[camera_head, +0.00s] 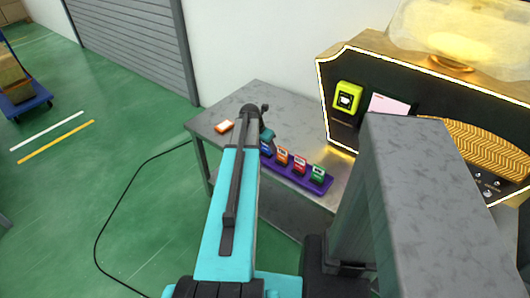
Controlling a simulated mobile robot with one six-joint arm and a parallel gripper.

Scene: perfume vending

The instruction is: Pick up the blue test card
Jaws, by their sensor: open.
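The blue test card (267,149) stands at the left end of a purple holder (297,178) on the grey table. My arm partly hides it. My gripper (267,138) is small in the picture, just above the blue card. It is open, and its fingers are mostly hidden behind my arm. I cannot tell whether they touch the card. An orange card (282,155), a red card (299,164) and a green card (318,174) stand in a row to the right of the blue one.
An orange and white box (225,127) lies on the table (240,101) at the left. A black and gold perfume machine (345,64) with a yellow-green device (347,96) stands at the right. A black cable (109,215) lies on the green floor.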

